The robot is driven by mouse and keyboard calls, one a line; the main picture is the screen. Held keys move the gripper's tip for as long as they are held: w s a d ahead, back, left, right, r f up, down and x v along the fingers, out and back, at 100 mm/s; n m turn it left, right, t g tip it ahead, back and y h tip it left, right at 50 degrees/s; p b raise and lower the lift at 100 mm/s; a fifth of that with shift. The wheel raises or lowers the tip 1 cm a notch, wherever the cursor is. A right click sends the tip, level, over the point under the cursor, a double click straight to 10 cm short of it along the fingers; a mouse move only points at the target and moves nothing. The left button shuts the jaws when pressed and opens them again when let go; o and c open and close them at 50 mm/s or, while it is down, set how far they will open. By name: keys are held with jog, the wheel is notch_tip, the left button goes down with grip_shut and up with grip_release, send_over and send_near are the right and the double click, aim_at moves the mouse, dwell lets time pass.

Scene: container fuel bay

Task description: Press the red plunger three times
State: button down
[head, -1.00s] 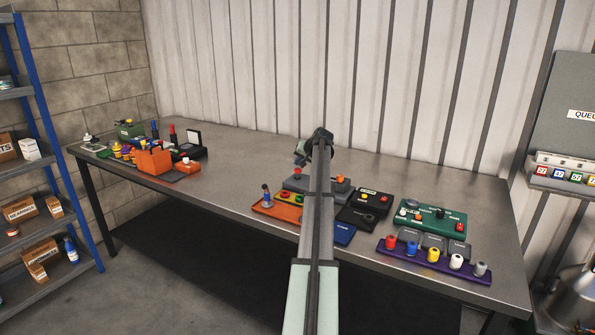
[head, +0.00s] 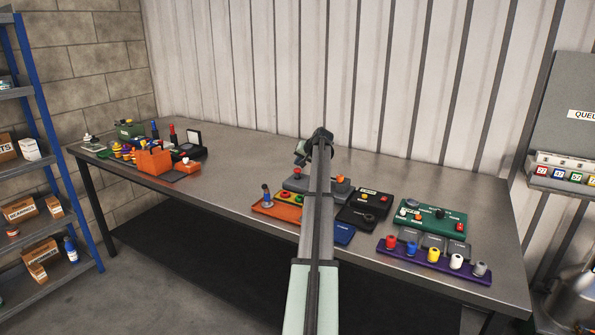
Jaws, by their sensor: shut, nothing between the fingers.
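Several red-topped parts stand on the bench, and I cannot tell for certain which is the plunger. A red knob (head: 297,171) sits on a long grey box (head: 338,187) just below my gripper in the picture. My gripper (head: 301,160) is small in view, shut and empty, at the end of my arm above the middle of the bench. It appears apart from the red knob. My arm covers the middle of the grey box. A tall red-topped piece (head: 173,132) stands far off at the left, and a red peg (head: 391,241) is on a purple rack (head: 430,263).
An orange tray (head: 278,211) lies left of my arm. A black box (head: 364,211), a blue block (head: 343,234) and a green panel (head: 432,217) lie to its right. An orange box (head: 153,162) stands far left. The bench (head: 228,188) is clear between the groups.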

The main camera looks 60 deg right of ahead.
aim_at(298, 169)
jog(key=shift+f, duration=1.8)
dwell(2.1)
jog(key=shift+r, duration=1.8)
jog(key=shift+r, duration=0.1)
jog(key=shift+r, duration=2.4)
